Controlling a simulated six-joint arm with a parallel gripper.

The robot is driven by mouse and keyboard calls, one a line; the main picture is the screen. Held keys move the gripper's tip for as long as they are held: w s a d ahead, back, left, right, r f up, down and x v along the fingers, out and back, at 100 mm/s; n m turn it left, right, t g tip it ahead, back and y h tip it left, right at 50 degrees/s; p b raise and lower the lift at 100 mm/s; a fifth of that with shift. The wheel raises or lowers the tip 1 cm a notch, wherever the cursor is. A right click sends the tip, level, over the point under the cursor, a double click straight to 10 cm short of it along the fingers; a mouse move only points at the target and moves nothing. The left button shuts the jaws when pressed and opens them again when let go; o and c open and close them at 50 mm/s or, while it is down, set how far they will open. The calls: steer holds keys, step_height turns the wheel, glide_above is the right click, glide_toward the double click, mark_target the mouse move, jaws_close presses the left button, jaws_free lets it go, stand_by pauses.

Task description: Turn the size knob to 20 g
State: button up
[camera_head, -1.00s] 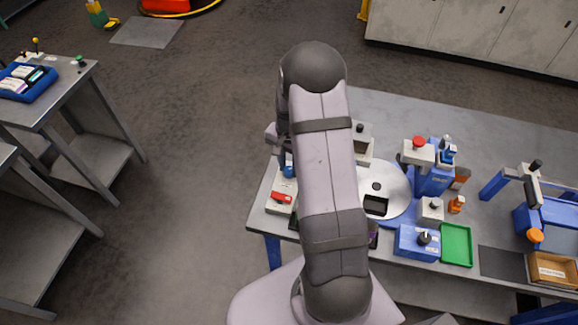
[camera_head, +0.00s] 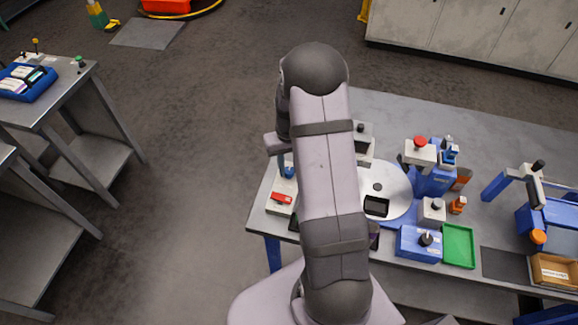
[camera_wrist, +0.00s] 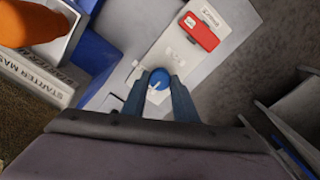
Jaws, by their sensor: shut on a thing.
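The size knob (camera_wrist: 158,82) is a small blue round knob with a white pointer mark, on a pale panel (camera_wrist: 188,58) in the wrist view. My gripper (camera_wrist: 160,84) is shut on the knob, one finger on each side of it. The knob's scale marks are too small to read, and the fingers hide part of the panel around it. In the head view the blue knob (camera_head: 287,172) shows at the left end of the bench, beside my arm, which hides much of that area.
A red block (camera_wrist: 200,32) lies on the panel beyond the knob. A box lettered "STARTER MA" (camera_wrist: 32,82) and an orange object (camera_wrist: 28,24) are at the left in the wrist view. In the head view a round plate (camera_head: 398,181) and a green tray (camera_head: 459,246) are on the bench.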

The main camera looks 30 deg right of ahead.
mark_target(289, 170)
steer(key=shift+n, duration=0.3)
steer(key=o, duration=1.1)
steer(key=shift+c, duration=0.2)
steer(key=shift+r, duration=0.15)
steer(key=shift+r+b, duration=1.05)
steer(key=shift+r, duration=2.55)
